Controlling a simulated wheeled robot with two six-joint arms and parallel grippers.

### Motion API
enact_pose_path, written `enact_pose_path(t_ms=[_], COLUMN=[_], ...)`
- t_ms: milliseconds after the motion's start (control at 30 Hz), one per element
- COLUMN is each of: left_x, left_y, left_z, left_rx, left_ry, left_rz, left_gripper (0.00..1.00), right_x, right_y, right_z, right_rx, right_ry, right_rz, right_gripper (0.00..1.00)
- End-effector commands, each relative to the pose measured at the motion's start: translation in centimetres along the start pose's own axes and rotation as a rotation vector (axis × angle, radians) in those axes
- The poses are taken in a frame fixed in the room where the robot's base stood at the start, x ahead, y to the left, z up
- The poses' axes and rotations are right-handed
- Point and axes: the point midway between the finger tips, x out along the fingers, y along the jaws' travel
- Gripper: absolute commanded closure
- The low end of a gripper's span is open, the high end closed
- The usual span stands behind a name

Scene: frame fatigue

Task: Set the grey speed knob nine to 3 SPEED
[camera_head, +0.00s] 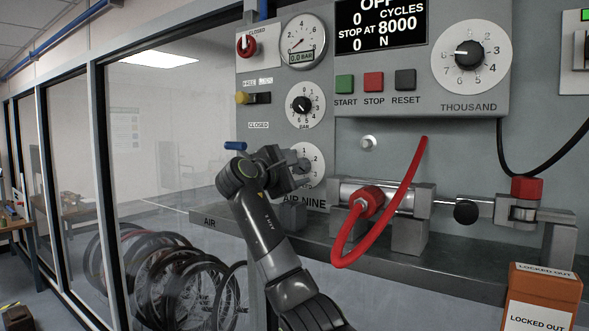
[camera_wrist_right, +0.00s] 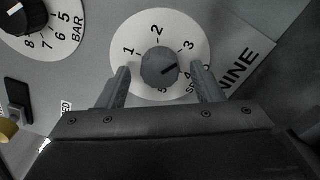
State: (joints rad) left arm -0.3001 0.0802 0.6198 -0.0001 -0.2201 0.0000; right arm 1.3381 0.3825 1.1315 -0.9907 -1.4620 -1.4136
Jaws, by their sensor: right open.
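The grey speed knob (camera_wrist_right: 160,67) sits on a white dial (camera_wrist_right: 135,30) numbered 1, 2, 3 and up, with a dark pointer line on its face. The line slants toward the right side of the dial, below the 3; its exact reading is unclear. In the head view the dial (camera_head: 317,157) is partly hidden by my right gripper (camera_head: 300,165). In the right wrist view this gripper (camera_wrist_right: 161,69) is open, with one finger on each side of the knob and visible gaps between. My left gripper is not in view.
A red hose (camera_head: 343,246) loops beside a metal cylinder at right. A shelf marked AIR (camera_head: 222,222) runs below. An orange locked-out box (camera_head: 541,295) stands at lower right.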

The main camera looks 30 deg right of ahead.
Motion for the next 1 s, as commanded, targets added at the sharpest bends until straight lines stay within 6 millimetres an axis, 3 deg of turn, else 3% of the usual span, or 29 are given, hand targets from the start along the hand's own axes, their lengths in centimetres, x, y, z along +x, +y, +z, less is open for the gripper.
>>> enact_pose_path(t_ms=[267, 700, 1000], left_x=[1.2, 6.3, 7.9], left_y=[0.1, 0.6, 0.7], left_z=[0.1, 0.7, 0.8], left_rx=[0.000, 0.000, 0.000], left_ry=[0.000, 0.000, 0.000], left_rz=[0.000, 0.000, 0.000], left_gripper=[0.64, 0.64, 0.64], right_x=[-1.7, -12.1, -16.7], right_y=[-0.2, -0.4, -0.1], right_z=[-0.3, -0.4, -0.2], right_rx=[0.003, 0.003, 0.001], right_ry=[0.002, 0.005, 0.002], right_rz=[0.002, 0.003, 0.001], right_gripper=[0.40, 0.40, 0.40])
